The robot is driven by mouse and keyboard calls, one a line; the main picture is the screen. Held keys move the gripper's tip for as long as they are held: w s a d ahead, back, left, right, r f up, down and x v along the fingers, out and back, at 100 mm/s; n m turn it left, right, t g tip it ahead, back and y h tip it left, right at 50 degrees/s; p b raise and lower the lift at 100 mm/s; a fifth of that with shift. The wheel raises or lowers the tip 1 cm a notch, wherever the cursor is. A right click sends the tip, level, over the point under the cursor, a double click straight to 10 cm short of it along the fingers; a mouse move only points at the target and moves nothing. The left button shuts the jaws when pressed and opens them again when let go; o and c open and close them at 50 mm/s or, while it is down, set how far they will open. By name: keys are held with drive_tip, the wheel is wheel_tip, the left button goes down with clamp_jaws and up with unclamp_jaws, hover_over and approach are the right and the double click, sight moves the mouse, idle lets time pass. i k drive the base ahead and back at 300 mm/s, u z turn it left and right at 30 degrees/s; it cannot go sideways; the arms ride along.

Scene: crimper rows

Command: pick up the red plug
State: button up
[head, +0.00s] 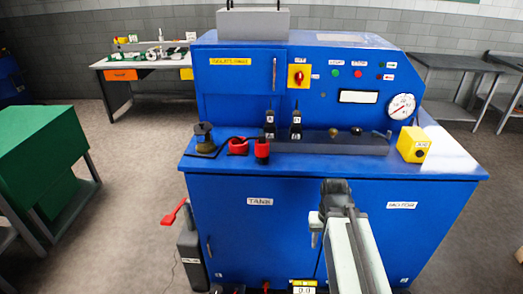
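Two red things stand close together on the left part of the blue bench's ledge. One is a small upright red piece with a dark top (262,150); it looks like the red plug. Just left of it is a lower, rounded red piece with a dark part (237,146). Which one is the plug is not certain at this size. My gripper (335,190) is in front of the bench cabinet, below the ledge and to the right of both red things, apart from them. I see it from behind, and its fingers are too small and dark to tell whether they are open.
The blue bench (330,175) fills the middle. Its ledge holds a dark spool (204,138), two black labelled pieces (296,124) and a yellow box (412,144). A red-handled lever (174,212) stands at the cabinet's left. A green cabinet (45,150) is far left. Floor between is mostly clear.

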sight(262, 154)
drive_tip(key=u, duration=3.6)
drive_tip(key=k, duration=1.1)
drive_tip(key=z, duration=0.75)
drive_tip(key=i, duration=1.05)
drive_tip(key=u, duration=0.05)
